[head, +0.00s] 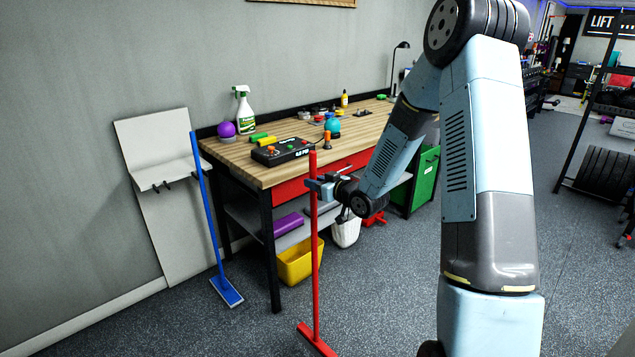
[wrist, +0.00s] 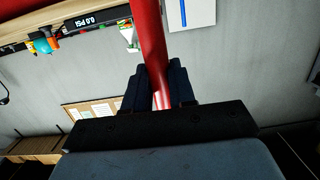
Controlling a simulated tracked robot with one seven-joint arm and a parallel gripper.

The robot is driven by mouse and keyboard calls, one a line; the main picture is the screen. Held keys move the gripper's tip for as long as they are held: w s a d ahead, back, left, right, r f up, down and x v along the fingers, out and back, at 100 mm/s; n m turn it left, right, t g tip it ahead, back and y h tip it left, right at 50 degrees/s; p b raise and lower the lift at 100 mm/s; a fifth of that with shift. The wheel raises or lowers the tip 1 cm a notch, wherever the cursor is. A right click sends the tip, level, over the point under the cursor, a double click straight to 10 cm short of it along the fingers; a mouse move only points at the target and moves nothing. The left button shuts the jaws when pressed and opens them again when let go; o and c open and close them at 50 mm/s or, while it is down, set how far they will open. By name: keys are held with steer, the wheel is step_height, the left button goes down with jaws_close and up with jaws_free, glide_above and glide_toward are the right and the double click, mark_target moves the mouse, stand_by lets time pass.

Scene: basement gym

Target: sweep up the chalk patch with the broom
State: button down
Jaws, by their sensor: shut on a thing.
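My gripper (head: 316,188) is shut on the red handle of the broom (head: 314,250), in front of the workbench. The broom stands nearly upright, with its wide red head (head: 316,341) low at the bottom edge of the head view. I cannot tell whether the head touches the floor. In the wrist view the red handle (wrist: 149,35) runs between the two dark fingers of my gripper (wrist: 158,80). I see no chalk patch in either view.
A blue flat mop (head: 206,205) leans by a pale wall panel (head: 165,225). The wooden workbench (head: 235,160) carries a spray bottle (head: 244,110) and a black control box (head: 282,151). A yellow bin (head: 300,264) stands under it. A rack (head: 600,110) stands at right. Grey floor is open in front.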

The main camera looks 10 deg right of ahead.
steer(key=shift+r, duration=0.3)
